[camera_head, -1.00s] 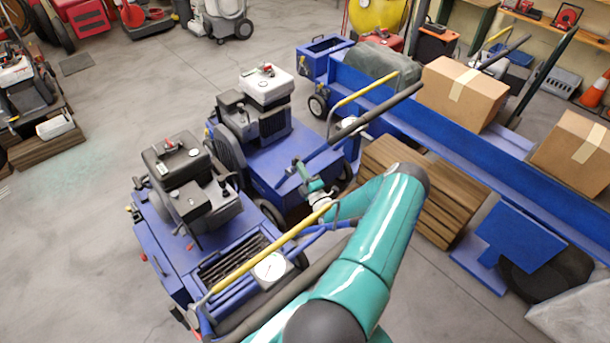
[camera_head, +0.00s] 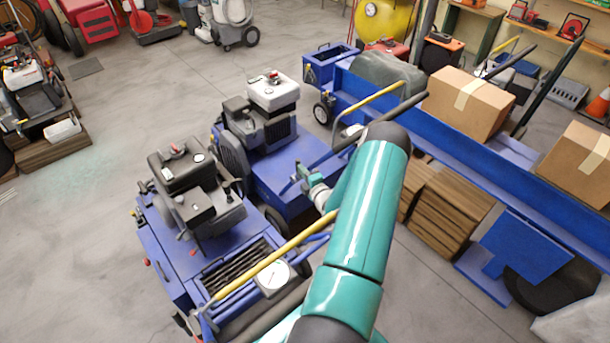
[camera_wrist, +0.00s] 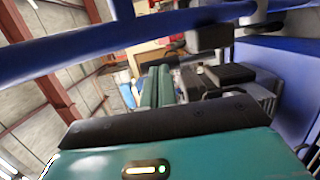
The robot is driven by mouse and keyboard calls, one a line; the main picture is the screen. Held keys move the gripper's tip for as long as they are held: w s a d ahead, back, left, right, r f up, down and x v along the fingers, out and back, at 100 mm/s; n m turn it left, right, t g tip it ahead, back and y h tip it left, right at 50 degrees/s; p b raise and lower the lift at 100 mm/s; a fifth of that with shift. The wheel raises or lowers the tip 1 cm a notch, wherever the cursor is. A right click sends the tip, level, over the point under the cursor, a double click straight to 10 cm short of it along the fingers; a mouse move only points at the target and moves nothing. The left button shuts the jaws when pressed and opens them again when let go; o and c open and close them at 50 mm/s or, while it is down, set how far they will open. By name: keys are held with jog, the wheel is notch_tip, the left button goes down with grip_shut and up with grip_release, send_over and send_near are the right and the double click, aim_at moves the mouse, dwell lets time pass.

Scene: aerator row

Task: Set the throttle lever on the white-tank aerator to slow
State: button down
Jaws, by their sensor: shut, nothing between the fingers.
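The white-tank aerator is the farther blue machine in the head view, with a white tank (camera_head: 273,91) above a dark engine (camera_head: 262,128) and a blue deck (camera_head: 285,168). I cannot make out its throttle lever or that lever's setting. My gripper (camera_head: 303,174) is small in the head view, over the right side of this deck, to the right of and nearer than the engine. It is shut and holds nothing. In the wrist view, a teal and black housing fills the bottom, and dark engine parts (camera_wrist: 225,80) show beyond it.
A nearer blue aerator with a black tank (camera_head: 180,160) stands at lower left. Its yellow handlebar (camera_head: 262,265) crosses close to my arm. Another yellow handlebar (camera_head: 368,102) rises behind the white-tank machine. A blue bar (camera_wrist: 120,35) crosses the wrist view. Open floor lies left.

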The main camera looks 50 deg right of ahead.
jog(key=shift+w+d+r+n+g+y, duration=0.15)
jog(key=shift+w+r+n+g+y, duration=0.15)
jog(key=shift+w+g, duration=0.45)
jog(key=shift+w+d+r+n+g+y, duration=0.15)
jog(key=shift+w+g+y, duration=0.25)
jog(key=shift+g, duration=0.65)
jog(key=v, duration=1.4)
jog(key=shift+w+r, duration=0.1)
